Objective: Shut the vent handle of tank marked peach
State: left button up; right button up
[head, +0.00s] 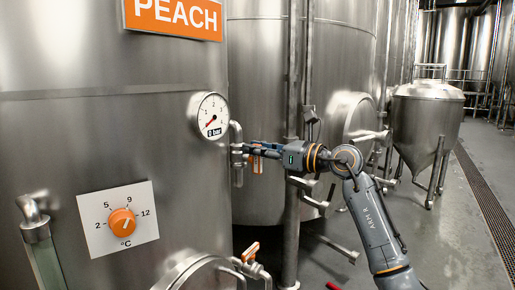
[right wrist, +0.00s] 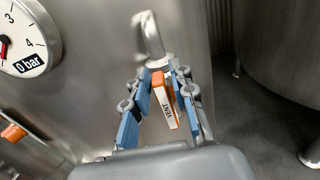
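The tank (head: 120,150) under the orange PEACH sign (head: 172,17) fills the left of the head view. Its vent pipe (head: 237,140) stands out at the right side, beside the gauge. The vent handle (head: 257,166) is orange and hangs down below my right gripper (head: 254,150). In the right wrist view the handle (right wrist: 165,100), orange with a white VENT label, lies between the blue-padded fingers of my right gripper (right wrist: 165,108). The fingers are apart, with a gap at the left of the handle; contact on the right cannot be told. My left gripper is out of view.
The pressure gauge (head: 210,115) reads 0 bar. An orange temperature dial (head: 122,222) and a sight-glass fitting (head: 38,230) are on the tank's front. Another orange-handled valve (head: 250,252) is low down. A second tank (head: 258,90) stands close behind; floor is free at right.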

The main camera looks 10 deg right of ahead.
grip_shut()
jog(key=shift+m, duration=0.3)
jog(key=shift+w+d+f+m+p, duration=0.1)
jog(key=shift+w+d+m+p, duration=0.15)
jog(key=shift+m+p, duration=0.75)
jog(key=shift+w+d+f+m+p, duration=0.1)
jog(key=shift+w+d+m+p, duration=0.15)
jog(key=shift+m, duration=1.5)
jog(key=shift+w+d+f+m+p, duration=0.1)
jog(key=shift+w+d+m+p, duration=0.15)
jog(key=shift+m+p, duration=0.75)
jog(key=shift+m+b, duration=0.3)
jog(key=shift+m, duration=0.15)
jog(key=shift+o, duration=2.2)
grip_release()
jog(key=shift+f, duration=0.1)
